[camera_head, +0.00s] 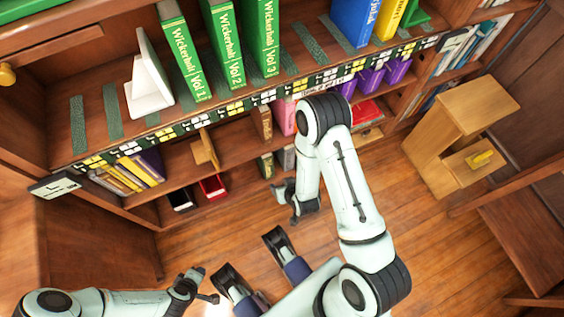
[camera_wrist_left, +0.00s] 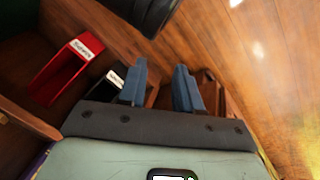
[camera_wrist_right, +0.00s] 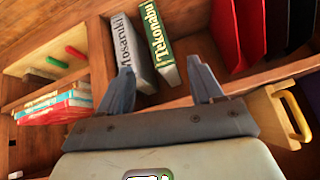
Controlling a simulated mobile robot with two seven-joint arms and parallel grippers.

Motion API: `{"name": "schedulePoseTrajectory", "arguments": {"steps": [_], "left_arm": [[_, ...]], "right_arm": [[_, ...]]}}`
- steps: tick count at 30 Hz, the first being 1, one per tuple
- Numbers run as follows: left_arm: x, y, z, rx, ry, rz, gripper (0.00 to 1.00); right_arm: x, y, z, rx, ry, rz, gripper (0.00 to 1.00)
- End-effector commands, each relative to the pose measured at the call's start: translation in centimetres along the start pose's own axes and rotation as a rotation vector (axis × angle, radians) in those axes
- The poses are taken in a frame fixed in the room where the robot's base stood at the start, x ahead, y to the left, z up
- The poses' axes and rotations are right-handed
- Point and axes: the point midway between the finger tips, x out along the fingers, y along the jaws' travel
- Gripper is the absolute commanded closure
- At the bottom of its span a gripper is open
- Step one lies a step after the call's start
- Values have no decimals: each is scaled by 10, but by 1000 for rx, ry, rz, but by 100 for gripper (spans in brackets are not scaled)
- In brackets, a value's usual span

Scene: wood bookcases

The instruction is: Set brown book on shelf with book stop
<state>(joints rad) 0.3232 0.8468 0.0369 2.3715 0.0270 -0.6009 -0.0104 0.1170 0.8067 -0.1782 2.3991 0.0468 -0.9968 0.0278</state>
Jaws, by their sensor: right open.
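The brown book (camera_head: 262,123) stands upright on the middle shelf, left of a pink book. Several book stops show in the head view: a white one (camera_head: 150,85) on the upper shelf left of the green volumes, a wooden one (camera_head: 206,150) on the middle shelf, and a green one (camera_head: 418,14) at upper right. My right gripper (camera_head: 284,193) is open and empty before the lowest shelf, facing a grey book (camera_wrist_right: 139,50) and a green book (camera_wrist_right: 160,45). My left gripper (camera_wrist_left: 160,88) is open and empty, low at the left; in the head view it is at the bottom (camera_head: 205,285).
Yellow books (camera_head: 128,172) stand on the middle shelf at left. Red and black boxes (camera_head: 212,187) sit on the lowest shelf. The floor between is clear.

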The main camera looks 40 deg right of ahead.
Motion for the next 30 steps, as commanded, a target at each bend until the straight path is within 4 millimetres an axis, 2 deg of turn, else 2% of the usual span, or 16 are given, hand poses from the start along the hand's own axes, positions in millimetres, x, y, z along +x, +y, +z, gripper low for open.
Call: {"name": "schedulePoseTrajectory", "arguments": {"steps": [1, 3, 7, 10, 17, 20, 23, 30], "left_arm": [[0, 0, 0, 0, 0, 0, 66], [0, 0, 0, 0, 0, 0, 66], [0, 0, 0, 0, 0, 0, 66], [0, 0, 0, 0, 0, 0, 66], [0, 0, 0, 0, 0, 0, 66], [-9, 2, 3, 1, -10, 1, 66], [-34, 8, 11, 3, -42, 3, 66], [-123, 32, 45, 14, -192, 7, 66]], "right_arm": [[2, -1, 26, 31, -110, -12, 34], [0, -9, 55, 62, -241, -38, 34], [-6, -20, 86, 91, -387, -77, 34], [-9, -23, 92, 97, -425, -88, 34], [-9, -23, 93, 96, -427, -89, 34], [-18, -24, 92, 95, -436, -90, 34], [-44, -29, 88, 92, -466, -94, 34], [-141, -46, 80, 76, -616, -108, 34]]}}
